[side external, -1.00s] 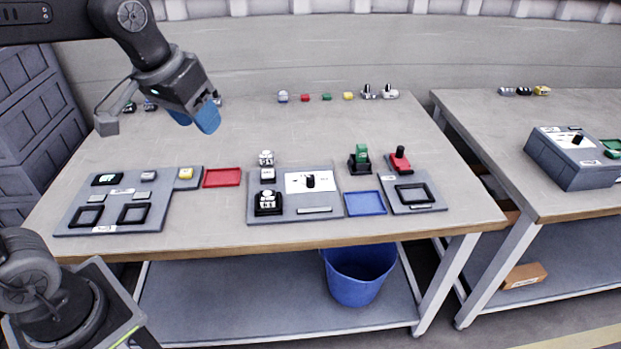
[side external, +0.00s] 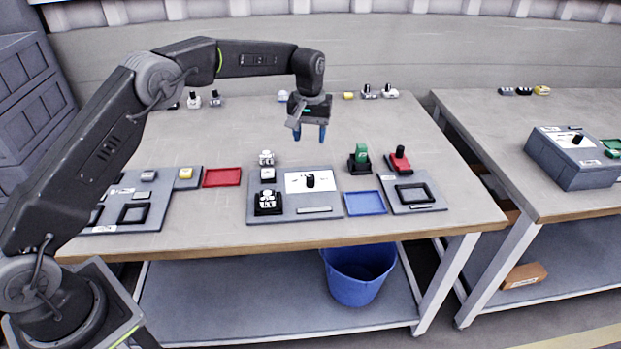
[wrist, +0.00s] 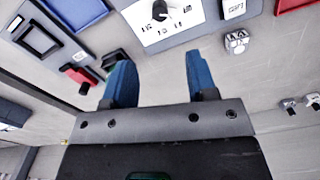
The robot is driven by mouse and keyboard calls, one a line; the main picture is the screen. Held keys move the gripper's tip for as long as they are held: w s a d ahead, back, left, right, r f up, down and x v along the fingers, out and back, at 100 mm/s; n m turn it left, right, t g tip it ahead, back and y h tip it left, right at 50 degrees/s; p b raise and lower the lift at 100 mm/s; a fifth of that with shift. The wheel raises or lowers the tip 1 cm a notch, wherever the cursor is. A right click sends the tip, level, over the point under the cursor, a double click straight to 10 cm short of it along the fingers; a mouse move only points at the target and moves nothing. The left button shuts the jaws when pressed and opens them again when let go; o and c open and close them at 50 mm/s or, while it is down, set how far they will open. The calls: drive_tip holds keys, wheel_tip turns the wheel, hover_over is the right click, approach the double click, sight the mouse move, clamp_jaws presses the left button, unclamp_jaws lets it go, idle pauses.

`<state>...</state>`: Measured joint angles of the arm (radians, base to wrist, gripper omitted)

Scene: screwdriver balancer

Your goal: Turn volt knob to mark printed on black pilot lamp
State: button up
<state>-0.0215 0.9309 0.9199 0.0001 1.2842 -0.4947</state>
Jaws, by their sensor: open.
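A black knob (side external: 310,181) stands on a white dial plate (side external: 296,187) with printed marks, set in the grey middle panel (side external: 281,212). The knob also shows at the top of the wrist view (wrist: 160,10), with small marks around it on the plate. My gripper (side external: 308,134) points down above the table, behind and above the dial plate, apart from the knob. Its blue fingers (wrist: 162,84) are open with nothing between them. No black pilot lamp can be made out for certain; the printing is too small to read.
A green-topped black part (side external: 361,156) and a red part with a black knob (side external: 400,160) stand right of the panel. A blue tray (side external: 365,203) and red tray (side external: 222,177) lie flat. A white part (side external: 266,158) stands behind the panel.

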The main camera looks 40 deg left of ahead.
sight(311, 177)
wheel_tip(311, 177, down, 14)
drive_tip(key=shift+w+f, duration=0.15)
drive_tip(key=shift+f, duration=0.1)
idle(0.3)
drive_tip(key=c, duration=0.9)
